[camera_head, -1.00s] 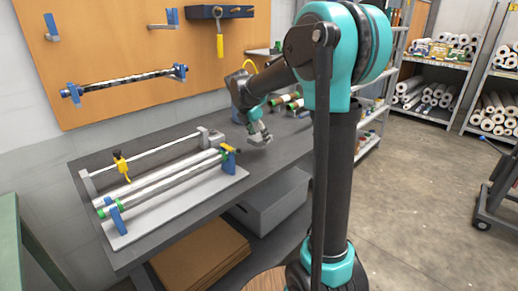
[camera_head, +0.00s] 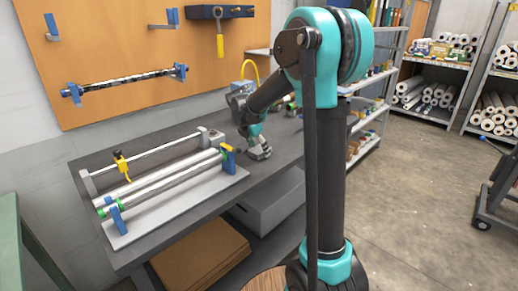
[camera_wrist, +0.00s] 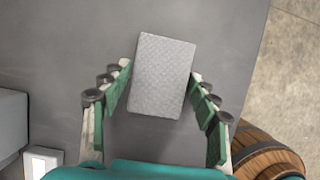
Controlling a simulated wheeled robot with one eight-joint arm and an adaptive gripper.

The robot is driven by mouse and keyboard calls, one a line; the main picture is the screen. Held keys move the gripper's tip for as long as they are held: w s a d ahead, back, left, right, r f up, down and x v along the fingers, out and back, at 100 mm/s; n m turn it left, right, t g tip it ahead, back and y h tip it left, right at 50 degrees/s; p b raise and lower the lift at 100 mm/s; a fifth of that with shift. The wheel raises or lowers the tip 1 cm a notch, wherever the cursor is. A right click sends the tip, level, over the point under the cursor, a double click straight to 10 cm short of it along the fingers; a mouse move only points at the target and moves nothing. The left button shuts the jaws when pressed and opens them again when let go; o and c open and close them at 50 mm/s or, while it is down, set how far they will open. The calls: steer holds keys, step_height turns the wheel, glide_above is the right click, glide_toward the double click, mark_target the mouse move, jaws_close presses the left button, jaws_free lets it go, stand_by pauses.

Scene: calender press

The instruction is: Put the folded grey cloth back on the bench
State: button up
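The folded grey cloth (camera_wrist: 162,75) is a light grey textured rectangle in the wrist view, between the fingers of my gripper (camera_wrist: 162,70). The cloth is too small there to make out clearly. Whether its underside touches the bench cannot be told.
A roller fixture on a light base plate (camera_head: 185,208) stands to the left on the bench. A grey box (camera_head: 275,205) and brown boards (camera_head: 205,260) are below. A wooden barrel (camera_wrist: 262,155) stands beyond the bench edge. Bare bench surrounds the cloth.

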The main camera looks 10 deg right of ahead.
steer(key=shift+o, duration=1.1)
steer(key=shift+r, duration=0.1)
steer(key=v, duration=1.2)
steer(key=s+d+f+m, duration=0.2)
steer(key=s+f+m, duration=0.1)
steer(key=s+m, duration=0.1)
steer(key=s+d+f+m+y, duration=0.1)
steer(key=s+d+f+m, duration=0.1)
steer(key=s+f+m, duration=0.2)
steer(key=s+d+f+m+y, duration=0.1)
steer(key=s+d+f+m, duration=0.1)
steer(key=s+f+m, duration=0.1)
steer(key=shift+s+d+f+m, duration=0.2)
steer(key=shift+s+m, duration=0.2)
steer(key=shift+s, duration=0.25)
steer(key=s+d+f+m+t+y, duration=0.1)
steer(key=s+d+f+m, duration=0.1)
steer(key=s+f+m, duration=0.9)
steer(key=s+m, duration=0.2)
steer(key=s, duration=0.2)
steer(key=shift+y, duration=0.4)
